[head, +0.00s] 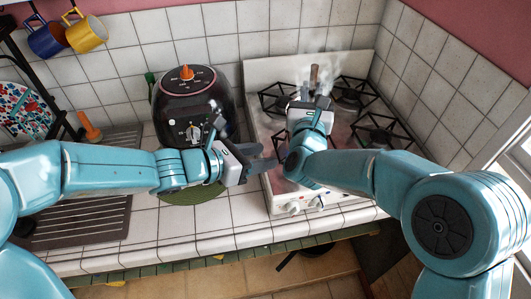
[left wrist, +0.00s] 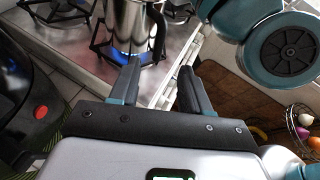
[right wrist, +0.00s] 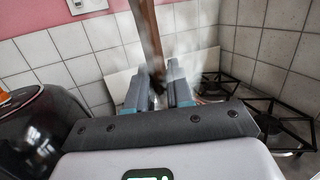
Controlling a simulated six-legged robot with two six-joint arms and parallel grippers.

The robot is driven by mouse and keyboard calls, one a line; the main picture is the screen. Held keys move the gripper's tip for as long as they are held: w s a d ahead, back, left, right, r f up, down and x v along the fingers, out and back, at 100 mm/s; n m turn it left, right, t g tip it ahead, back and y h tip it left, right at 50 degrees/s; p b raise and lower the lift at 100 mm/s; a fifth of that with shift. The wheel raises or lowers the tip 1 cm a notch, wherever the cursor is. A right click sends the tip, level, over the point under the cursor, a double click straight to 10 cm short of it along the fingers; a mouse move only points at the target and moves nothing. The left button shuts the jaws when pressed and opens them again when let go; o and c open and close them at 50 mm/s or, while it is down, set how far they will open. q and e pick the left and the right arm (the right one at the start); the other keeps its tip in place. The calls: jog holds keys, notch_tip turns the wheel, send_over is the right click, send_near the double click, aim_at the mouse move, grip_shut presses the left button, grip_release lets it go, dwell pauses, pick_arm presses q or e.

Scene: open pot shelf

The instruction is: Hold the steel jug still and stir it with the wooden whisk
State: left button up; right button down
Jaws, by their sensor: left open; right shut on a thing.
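The steel jug (left wrist: 130,25) stands upright on a stove burner with a blue flame under it. Its black handle (left wrist: 159,38) faces right in the left wrist view. In the head view my right gripper and arm hide the jug. My left gripper (head: 268,156) is open and empty at the stove's front left; its fingers (left wrist: 160,72) point toward the jug's handle side, apart from it. My right gripper (head: 312,94) is shut on the wooden whisk (right wrist: 147,35), whose brown handle (head: 314,74) sticks up above the fingers. The whisk's lower end is hidden.
Steam rises above the stove (head: 285,205). A black air fryer (head: 192,110) stands left of the stove on a green mat (head: 195,196). Bare burner grates (head: 375,130) lie to the right. Mugs (head: 87,33) hang at the upper left. The tiled counter front (head: 230,235) is clear.

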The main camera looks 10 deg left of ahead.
pick_arm(q)
jog(key=x, duration=1.2)
jog(key=shift+a, duration=0.1)
grip_shut()
dwell(1.9)
